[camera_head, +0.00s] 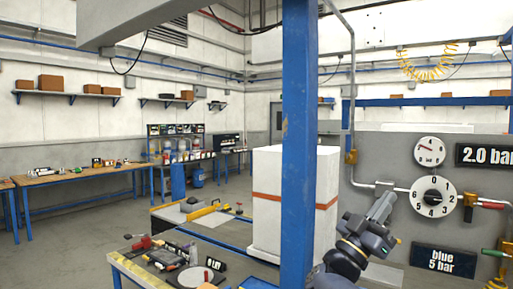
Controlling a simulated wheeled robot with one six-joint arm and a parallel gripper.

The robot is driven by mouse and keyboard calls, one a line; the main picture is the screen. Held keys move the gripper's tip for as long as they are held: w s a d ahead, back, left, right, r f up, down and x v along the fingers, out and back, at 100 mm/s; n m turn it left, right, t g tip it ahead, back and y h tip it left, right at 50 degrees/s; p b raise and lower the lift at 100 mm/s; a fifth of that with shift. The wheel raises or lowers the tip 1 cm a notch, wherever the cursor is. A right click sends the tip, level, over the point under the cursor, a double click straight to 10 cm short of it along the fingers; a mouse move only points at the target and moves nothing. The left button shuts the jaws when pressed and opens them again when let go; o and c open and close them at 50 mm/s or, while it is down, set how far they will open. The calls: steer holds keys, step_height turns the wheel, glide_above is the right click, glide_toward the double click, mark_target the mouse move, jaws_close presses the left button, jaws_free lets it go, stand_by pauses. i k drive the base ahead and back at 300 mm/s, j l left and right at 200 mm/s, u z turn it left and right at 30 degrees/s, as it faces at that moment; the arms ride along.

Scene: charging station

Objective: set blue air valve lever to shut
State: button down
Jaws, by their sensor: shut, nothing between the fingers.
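A grey panel (375,155) stands at the right. On it are a small round gauge (430,151), a white dial (433,198) numbered 0 to 6 with a black knob, and black signs reading "2.0 bar" (487,155) and "blue 5 bar" (444,260). A red-handled fitting (491,205) and a green-handled one (495,253) are at the right edge, partly cut off. I cannot make out a blue valve lever. My gripper (384,206) is shut and empty, in front of the panel, left of the dial and apart from it in the picture.
A blue post (298,150) stands in the middle, left of my arm, with a white block with an orange band (268,205) behind it. A bench with tools (150,268) is at lower left. A pipe with a brass fitting (351,157) runs down to the panel.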

mark_target(348, 143)
steer(key=i+j+u, duration=0.2)
steer(key=u, duration=0.25)
steer(key=i+j+u, duration=0.25)
steer(key=u, duration=0.2)
steer(key=i+j+u, duration=0.2)
steer(key=u, duration=0.25)
steer(key=i+j+z, duration=0.1)
steer(key=i+z, duration=0.25)
steer(key=i, duration=0.2)
steer(key=i+j+z, duration=0.2)
steer(key=i+z, duration=0.15)
steer(key=i, duration=0.25)
steer(key=i+l+z, duration=0.1)
steer(key=i+z, duration=0.15)
steer(key=z, duration=0.2)
steer(key=i+z, duration=0.25)
steer(key=z, duration=0.2)
steer(key=i+z, duration=0.25)
steer(key=z, duration=0.2)
steer(key=i+j+z, duration=0.1)
steer(key=i+z, duration=0.15)
steer(key=z, duration=0.25)
steer(key=i+j+z, duration=0.15)
steer(key=i+z, duration=0.2)
